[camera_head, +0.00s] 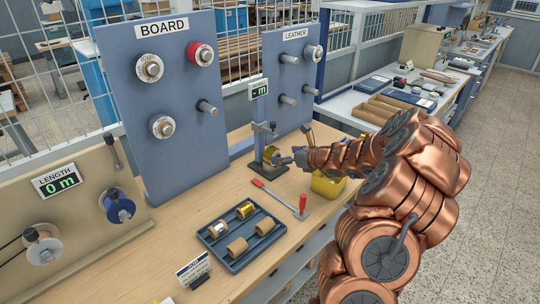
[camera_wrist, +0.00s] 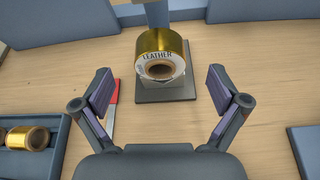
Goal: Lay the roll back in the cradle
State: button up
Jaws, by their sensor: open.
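A gold foil roll with a white end label reading LEATHER (camera_wrist: 160,62) sits at a stand with a dark square base (camera_wrist: 150,97); in the head view the gold roll (camera_head: 271,154) is low on the stand (camera_head: 260,135). My gripper (camera_wrist: 161,88) is open and empty, its two fingers spread wide. The roll lies ahead of the fingers, between them in the picture, with no visible contact. In the head view my gripper (camera_head: 290,158) is just right of the roll. I cannot tell which part is the cradle or how the roll rests on the stand.
A blue tray (camera_head: 232,262) holds several small rolls, some gold, some brown. A red-handled tool (camera_head: 275,195) lies between tray and stand, near a red upright handle (camera_head: 302,205). A yellow bin (camera_head: 327,187) is right of the stand. Pegboards marked BOARD (camera_head: 180,95) and LEATHER (camera_head: 296,65) stand behind.

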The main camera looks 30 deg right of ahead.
jog(key=shift+x, duration=1.2)
jog(key=shift+p+x, duration=1.35)
jog(key=shift+x, duration=1.2)
jog(key=c, duration=1.4)
jog(key=shift+c, duration=0.2)
